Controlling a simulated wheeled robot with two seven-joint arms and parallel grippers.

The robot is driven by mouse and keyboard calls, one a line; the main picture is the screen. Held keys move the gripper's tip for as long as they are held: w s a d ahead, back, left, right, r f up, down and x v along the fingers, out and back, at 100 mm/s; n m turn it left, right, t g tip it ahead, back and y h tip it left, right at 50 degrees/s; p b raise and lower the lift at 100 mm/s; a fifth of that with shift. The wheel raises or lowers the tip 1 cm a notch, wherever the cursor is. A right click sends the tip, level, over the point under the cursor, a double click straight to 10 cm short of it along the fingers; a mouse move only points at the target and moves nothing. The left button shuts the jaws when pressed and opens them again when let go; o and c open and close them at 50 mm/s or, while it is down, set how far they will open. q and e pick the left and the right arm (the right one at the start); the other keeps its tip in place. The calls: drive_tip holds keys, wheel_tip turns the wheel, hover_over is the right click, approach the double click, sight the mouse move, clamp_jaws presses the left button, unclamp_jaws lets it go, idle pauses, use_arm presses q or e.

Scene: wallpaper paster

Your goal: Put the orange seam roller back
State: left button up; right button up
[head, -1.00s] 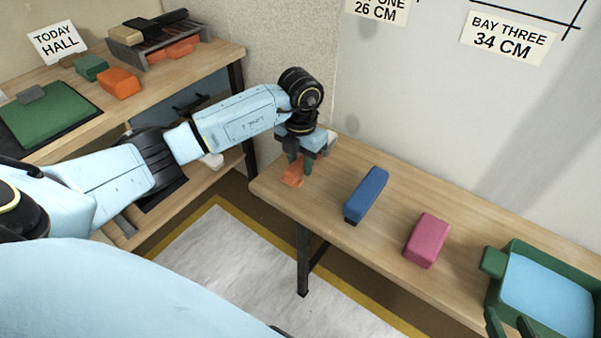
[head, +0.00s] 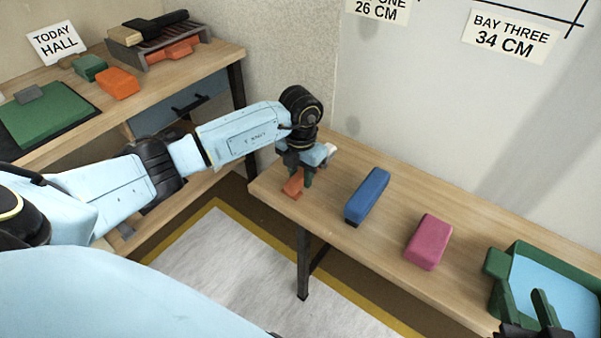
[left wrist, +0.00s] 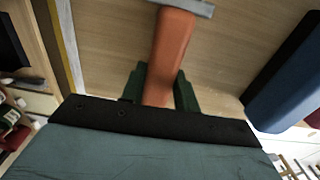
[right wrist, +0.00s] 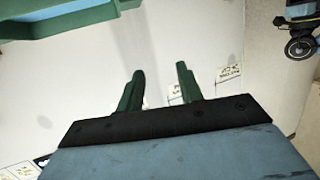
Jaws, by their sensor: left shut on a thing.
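The orange seam roller (head: 293,184) is at the left end of the wooden bench. My left gripper (head: 300,182) is shut on it, low over the bench top. In the left wrist view the orange handle (left wrist: 170,50) runs between the two green fingers (left wrist: 160,88), with a grey bar at its far end. I cannot tell whether the roller touches the bench. My right gripper (right wrist: 160,85) is open and empty in the right wrist view. It shows partly at the lower right of the head view, in front of the green tray (head: 497,262).
A blue block (head: 368,195) and a pink block (head: 428,242) lie right of the roller. On the left table (head: 60,130) stand a rack (head: 128,50) with black and orange items, an orange block (head: 118,83), a green block (head: 91,67) and a green mat (head: 45,115).

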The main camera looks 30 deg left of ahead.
use_arm(q)
drive_tip(key=shift+f, duration=0.3)
drive_tip(key=o, duration=1.1)
use_arm(e)
drive_tip(key=shift+w+a+r+t, duration=0.1)
drive_tip(key=shift+r+t, duration=0.1)
drive_tip(key=shift+r, duration=0.15)
drive_tip(key=shift+w+a+r+t, duration=0.1)
drive_tip(key=shift+r+t, duration=0.1)
drive_tip(key=shift+r, duration=0.15)
